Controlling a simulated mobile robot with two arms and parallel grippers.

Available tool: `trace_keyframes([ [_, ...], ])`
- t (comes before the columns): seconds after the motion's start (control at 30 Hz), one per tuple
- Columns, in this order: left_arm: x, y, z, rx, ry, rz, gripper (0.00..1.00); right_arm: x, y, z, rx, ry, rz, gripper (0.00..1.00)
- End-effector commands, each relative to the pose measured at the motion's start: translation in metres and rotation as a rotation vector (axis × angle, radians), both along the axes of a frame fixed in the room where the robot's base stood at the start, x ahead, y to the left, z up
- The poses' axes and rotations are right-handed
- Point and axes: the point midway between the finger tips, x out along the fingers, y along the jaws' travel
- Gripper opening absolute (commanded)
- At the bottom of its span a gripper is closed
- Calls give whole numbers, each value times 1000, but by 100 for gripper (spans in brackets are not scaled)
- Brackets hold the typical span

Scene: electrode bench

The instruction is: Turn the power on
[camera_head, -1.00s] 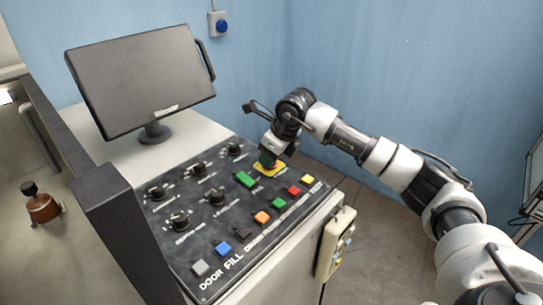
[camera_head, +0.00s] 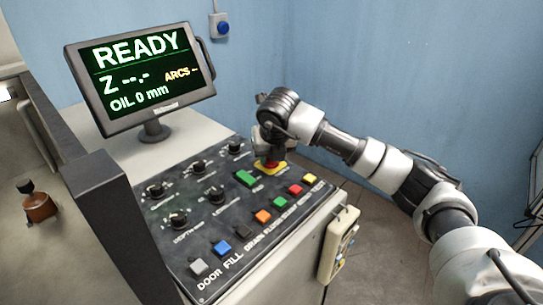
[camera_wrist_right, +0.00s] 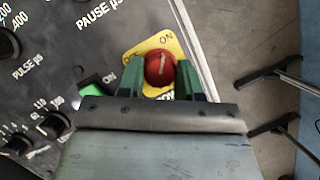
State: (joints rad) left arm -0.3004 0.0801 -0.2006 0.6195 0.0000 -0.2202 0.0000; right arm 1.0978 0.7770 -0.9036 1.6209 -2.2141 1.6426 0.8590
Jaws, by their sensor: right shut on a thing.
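The control panel (camera_head: 215,260) is a dark slab with knobs and coloured buttons on a pale console. A red knob on a yellow plate sits at its far right corner; the red knob (camera_wrist_right: 160,68) shows between my fingers in the right wrist view, and the yellow plate (camera_wrist_right: 133,57) is marked ON. My right gripper (camera_head: 270,158) is at the knob, its green fingertips (camera_wrist_right: 159,78) shut on its two sides. The monitor (camera_head: 140,80) is lit and reads READY, Z --.-, ARCS -- and OIL 0 mm. My left gripper is not in view.
A green button (camera_head: 245,178) lies just left of the yellow plate. Several coloured buttons line the panel's front edge. A hand pendant (camera_head: 337,246) hangs on the console's right side. A blue wall button (camera_head: 222,27) is behind. A dark post (camera_head: 110,220) stands at left.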

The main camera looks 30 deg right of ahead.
Motion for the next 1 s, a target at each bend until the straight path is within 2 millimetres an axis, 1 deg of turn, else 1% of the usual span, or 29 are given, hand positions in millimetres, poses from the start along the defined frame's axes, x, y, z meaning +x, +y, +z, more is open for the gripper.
trace_keyframes([
  [0.23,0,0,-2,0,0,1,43,0,0,1,1,-1,-44,11],
  [0.63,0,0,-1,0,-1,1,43,0,0,1,1,-1,-49,11],
  [0.67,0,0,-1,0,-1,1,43,0,0,1,1,-1,-49,39],
  [0.7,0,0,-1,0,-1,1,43,0,0,1,0,-1,-48,46],
  [0.8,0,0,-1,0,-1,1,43,0,0,1,1,0,-48,60],
  [1.0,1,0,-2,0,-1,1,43,0,0,0,0,0,-48,60],
])
